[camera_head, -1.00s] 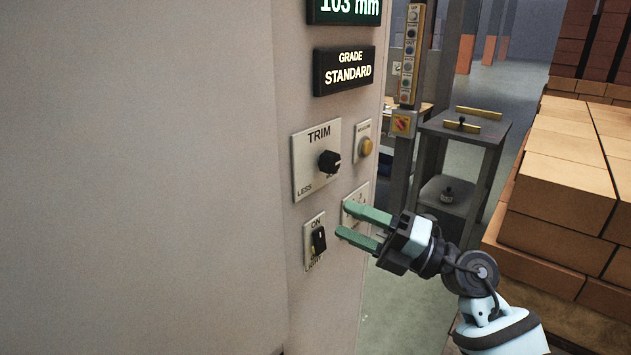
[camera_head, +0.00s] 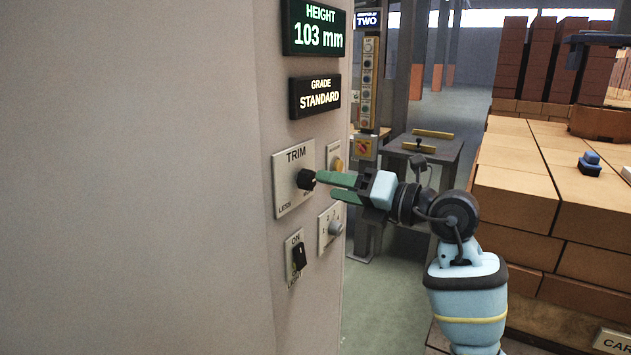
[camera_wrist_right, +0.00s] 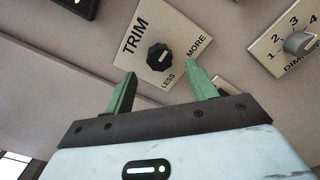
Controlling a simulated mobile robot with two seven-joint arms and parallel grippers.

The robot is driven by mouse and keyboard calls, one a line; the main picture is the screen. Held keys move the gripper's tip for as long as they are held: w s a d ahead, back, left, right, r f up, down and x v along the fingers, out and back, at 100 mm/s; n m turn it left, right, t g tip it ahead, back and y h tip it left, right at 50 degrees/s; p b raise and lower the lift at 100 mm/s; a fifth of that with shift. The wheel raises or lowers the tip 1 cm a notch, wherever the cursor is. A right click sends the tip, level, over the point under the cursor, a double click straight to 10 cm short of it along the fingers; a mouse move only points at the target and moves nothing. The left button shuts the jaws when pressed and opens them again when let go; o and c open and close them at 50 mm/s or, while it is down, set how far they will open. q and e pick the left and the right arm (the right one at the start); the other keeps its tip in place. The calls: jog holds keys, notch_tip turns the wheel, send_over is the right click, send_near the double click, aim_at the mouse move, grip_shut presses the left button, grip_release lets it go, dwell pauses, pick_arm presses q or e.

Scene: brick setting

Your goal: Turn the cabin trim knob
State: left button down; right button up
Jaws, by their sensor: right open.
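The trim knob (camera_head: 306,179) is a black round knob on a pale plate marked TRIM (camera_head: 293,205), with LESS and MORE at its lower corners. It also shows in the right wrist view (camera_wrist_right: 159,57), with a light pointer mark on its face. My right gripper (camera_head: 328,186) has green fingers and is open in front of the plate, its tips close to the knob's right side in the head view. In the right wrist view its fingers (camera_wrist_right: 160,88) stand apart, with the knob beyond and between them. I cannot tell whether they touch it. My left gripper is not in view.
A light switch (camera_head: 298,256) sits below the plate and a grey numbered dial (camera_head: 335,228) below right. Displays (camera_head: 315,97) are above. Brick stacks (camera_head: 515,185) stand right.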

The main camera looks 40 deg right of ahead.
aim_at(312, 182)
jog(key=x, duration=0.3)
jog(key=shift+w+a, duration=0.15)
jog(key=shift+w, duration=0.2)
jog(key=shift+w+a, duration=0.25)
jog(key=shift+w, duration=0.25)
jog(key=c, duration=1)
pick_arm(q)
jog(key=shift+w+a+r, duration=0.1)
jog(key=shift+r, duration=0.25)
